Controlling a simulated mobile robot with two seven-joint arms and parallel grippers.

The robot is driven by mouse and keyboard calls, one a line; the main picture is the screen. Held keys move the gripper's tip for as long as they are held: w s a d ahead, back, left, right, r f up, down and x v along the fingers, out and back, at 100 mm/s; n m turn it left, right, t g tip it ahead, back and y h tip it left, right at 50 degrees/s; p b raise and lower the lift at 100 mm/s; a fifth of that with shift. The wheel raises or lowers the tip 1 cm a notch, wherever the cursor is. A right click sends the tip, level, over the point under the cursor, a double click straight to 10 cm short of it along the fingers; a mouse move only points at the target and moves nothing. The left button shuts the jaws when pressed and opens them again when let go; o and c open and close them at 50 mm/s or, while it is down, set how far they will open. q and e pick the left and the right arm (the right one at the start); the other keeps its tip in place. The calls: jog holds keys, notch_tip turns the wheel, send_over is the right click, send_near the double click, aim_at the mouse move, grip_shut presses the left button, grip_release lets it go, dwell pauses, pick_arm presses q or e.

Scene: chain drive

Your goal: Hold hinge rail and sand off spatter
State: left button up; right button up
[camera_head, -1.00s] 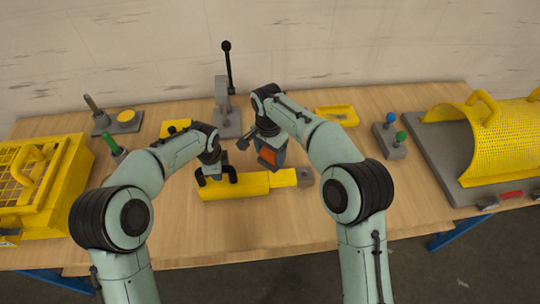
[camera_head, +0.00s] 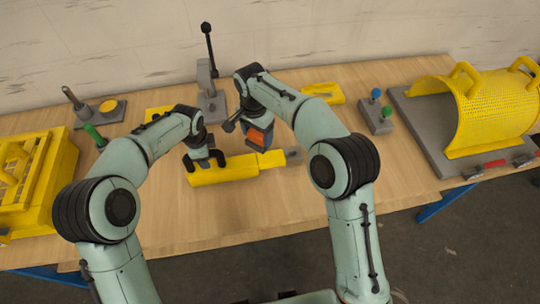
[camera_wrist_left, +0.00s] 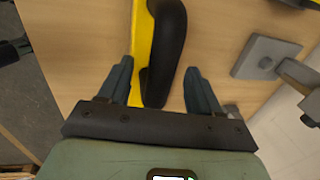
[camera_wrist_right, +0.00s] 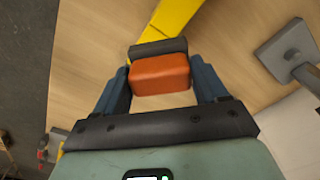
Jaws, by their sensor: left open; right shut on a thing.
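The hinge rail, a long yellow bar (camera_head: 225,170), lies on the table in front of me with a black handle (camera_wrist_left: 168,50) near its left end. My left gripper (camera_head: 203,160) is at that handle; in the left wrist view its open fingers (camera_wrist_left: 156,78) stand on both sides of the handle, apart from it. My right gripper (camera_head: 260,137) is shut on an orange block with a dark pad (camera_wrist_right: 160,76). The block is over or just behind the rail's right part; I cannot tell whether it touches. I can make out no spatter.
A grey stand with a black lever (camera_head: 211,100) is behind the rail. A yellow cage box (camera_head: 40,190) is at left, a yellow mesh guard (camera_head: 490,110) at right. A green-handled tool (camera_head: 95,135) and a blue-and-green-knobbed block (camera_head: 378,118) stand between. The table front is clear.

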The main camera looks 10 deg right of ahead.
pick_arm(q)
notch_tip(320, 180, up, 11)
jog(key=s, duration=0.2)
jog(key=shift+s, duration=0.1)
